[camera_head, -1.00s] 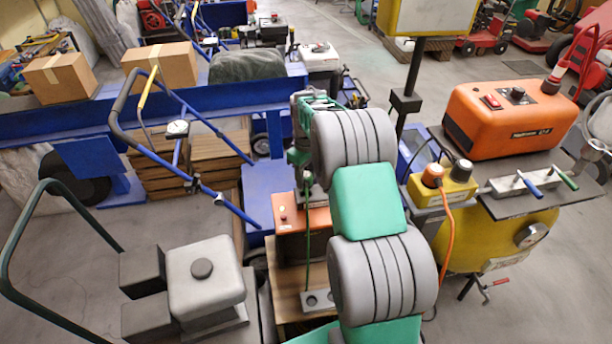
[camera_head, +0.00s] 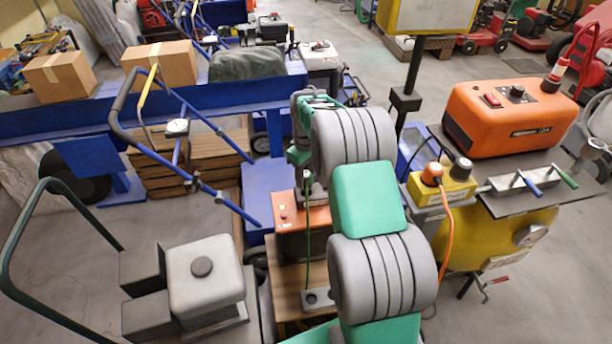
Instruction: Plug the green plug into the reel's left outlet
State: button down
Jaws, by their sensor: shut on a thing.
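My gripper (camera_head: 308,187) points down in the middle of the view, below my green and grey arm, and is partly hidden by it. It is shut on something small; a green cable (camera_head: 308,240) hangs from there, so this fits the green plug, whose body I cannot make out. A yellow outlet box (camera_head: 457,192) sits on the right, beside the yellow reel drum (camera_head: 470,245). An orange plug (camera_head: 432,174) stands at the box's left position and a dark round plug or cap (camera_head: 461,169) at its right. My gripper is well left of the box, apart from it.
A grey two-hole block (camera_head: 317,298) lies on a wooden top beneath my gripper. An orange machine (camera_head: 510,118) and a lever block (camera_head: 515,184) stand on the dark shelf at right. A black post (camera_head: 407,100) rises behind the yellow box. A blue handlebar (camera_head: 150,135) is at left.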

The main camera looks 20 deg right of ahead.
jog(key=shift+f+b, duration=1.1)
jog(key=shift+f, duration=0.95)
jog(key=c, duration=0.8)
grip_release()
